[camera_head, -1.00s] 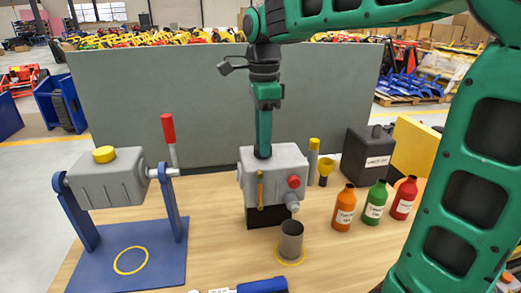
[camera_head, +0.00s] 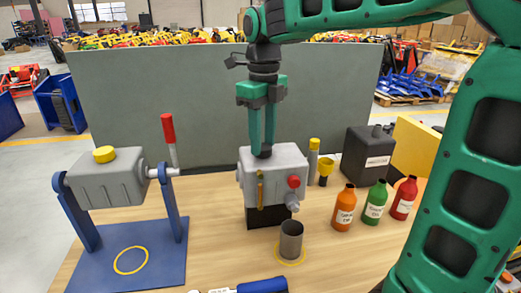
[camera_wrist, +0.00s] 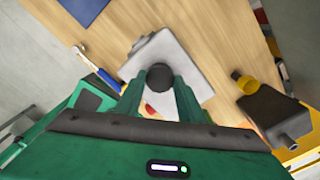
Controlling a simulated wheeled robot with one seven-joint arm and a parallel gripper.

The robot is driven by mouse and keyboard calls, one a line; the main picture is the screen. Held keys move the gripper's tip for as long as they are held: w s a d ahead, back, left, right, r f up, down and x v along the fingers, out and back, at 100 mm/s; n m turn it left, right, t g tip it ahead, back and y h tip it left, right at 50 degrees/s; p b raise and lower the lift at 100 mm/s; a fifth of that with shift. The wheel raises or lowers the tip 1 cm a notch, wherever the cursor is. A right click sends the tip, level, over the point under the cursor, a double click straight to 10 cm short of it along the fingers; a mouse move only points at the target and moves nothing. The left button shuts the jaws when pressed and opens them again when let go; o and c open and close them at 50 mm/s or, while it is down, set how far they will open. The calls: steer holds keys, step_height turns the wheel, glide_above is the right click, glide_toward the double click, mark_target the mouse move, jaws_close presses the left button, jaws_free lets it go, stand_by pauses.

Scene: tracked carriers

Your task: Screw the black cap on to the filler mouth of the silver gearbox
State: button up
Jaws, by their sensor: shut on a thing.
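The silver gearbox (camera_head: 276,175) stands on a black block in the middle of the bench, with a red plug on its front and a yellow strip. My gripper (camera_head: 262,152) points straight down and is shut at the gearbox top. In the wrist view the round black cap (camera_wrist: 159,77) sits between my fingertips (camera_wrist: 158,88), over the pale top of the gearbox (camera_wrist: 192,68). The cap is at the gearbox top; the filler mouth is hidden under it. I cannot tell how far the threads engage.
A grey tank with a yellow cap (camera_head: 104,154) hangs in a blue stand (camera_head: 95,235) at left. A metal cup (camera_head: 291,240) stands in front of the gearbox. Orange (camera_head: 343,210), green (camera_head: 375,205) and red (camera_head: 404,200) bottles and a black can (camera_head: 366,160) stand at right.

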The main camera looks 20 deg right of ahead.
steer(key=o, duration=1)
steer(key=shift+c, duration=0.2)
steer(key=n, duration=0.6)
steer(key=shift+n, duration=0.4)
steer(key=n, duration=0.3)
